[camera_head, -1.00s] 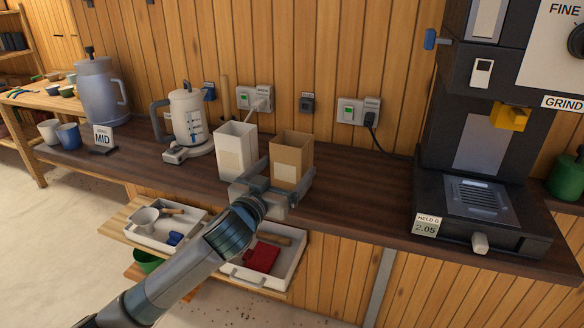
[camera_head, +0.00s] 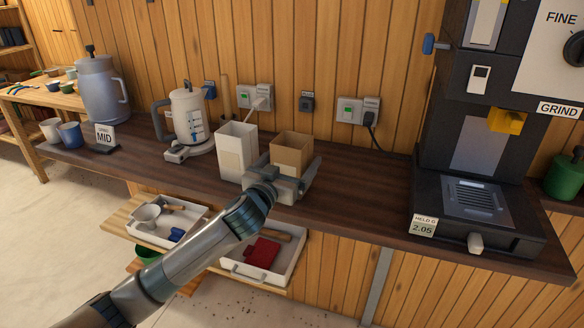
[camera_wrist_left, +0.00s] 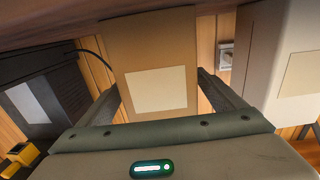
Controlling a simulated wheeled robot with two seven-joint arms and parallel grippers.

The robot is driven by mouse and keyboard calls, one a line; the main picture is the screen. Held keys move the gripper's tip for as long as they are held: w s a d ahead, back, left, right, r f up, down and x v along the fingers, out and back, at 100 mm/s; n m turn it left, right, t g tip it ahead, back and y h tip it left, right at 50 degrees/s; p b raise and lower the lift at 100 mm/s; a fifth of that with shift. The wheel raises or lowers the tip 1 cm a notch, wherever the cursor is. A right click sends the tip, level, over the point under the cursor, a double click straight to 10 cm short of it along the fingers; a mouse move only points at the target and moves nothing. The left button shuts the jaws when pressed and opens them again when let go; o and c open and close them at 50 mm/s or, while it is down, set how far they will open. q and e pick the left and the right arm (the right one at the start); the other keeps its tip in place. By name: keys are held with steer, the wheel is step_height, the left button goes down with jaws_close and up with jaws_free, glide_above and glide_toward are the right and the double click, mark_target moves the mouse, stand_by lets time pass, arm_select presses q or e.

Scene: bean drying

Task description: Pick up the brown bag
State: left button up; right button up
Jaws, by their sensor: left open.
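The brown bag (camera_head: 292,150) stands upright and open-topped on the dark counter, right of the white bag (camera_head: 237,152). My left gripper (camera_head: 283,172) is in front of the brown bag, its lower part hidden behind the gripper. In the left wrist view the brown bag (camera_wrist_left: 150,45) with its pale label shows between the two open fingers (camera_wrist_left: 160,92), one on each side. I cannot tell whether the fingers touch it. The white bag also shows in the left wrist view (camera_wrist_left: 265,50), outside the fingers. My right gripper is not in view.
A white kettle (camera_head: 190,120), a MID sign (camera_head: 105,138), cups and a large grey-blue jug (camera_head: 100,90) stand left on the counter. A dark grinder (camera_head: 478,190) stands right. The counter (camera_head: 365,200) between bag and grinder is clear. Open trays (camera_head: 250,272) jut out below.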

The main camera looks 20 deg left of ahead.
mark_target(299, 139)
arm_select(q)
steer(key=shift+c, duration=0.6)
steer(key=c, duration=1)
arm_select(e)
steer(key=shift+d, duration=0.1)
arm_select(q)
steer(key=shift+r, duration=0.45)
step_height(299, 139, up, 3)
steer(key=shift+r+b, duration=0.2)
steer(key=shift+b, duration=0.6)
steer(key=d+r+b, duration=0.3)
steer(key=d+r, duration=0.3)
steer(key=d, duration=0.5)
steer(key=shift+w+d+r, duration=0.35)
steer(key=shift+w, duration=0.1)
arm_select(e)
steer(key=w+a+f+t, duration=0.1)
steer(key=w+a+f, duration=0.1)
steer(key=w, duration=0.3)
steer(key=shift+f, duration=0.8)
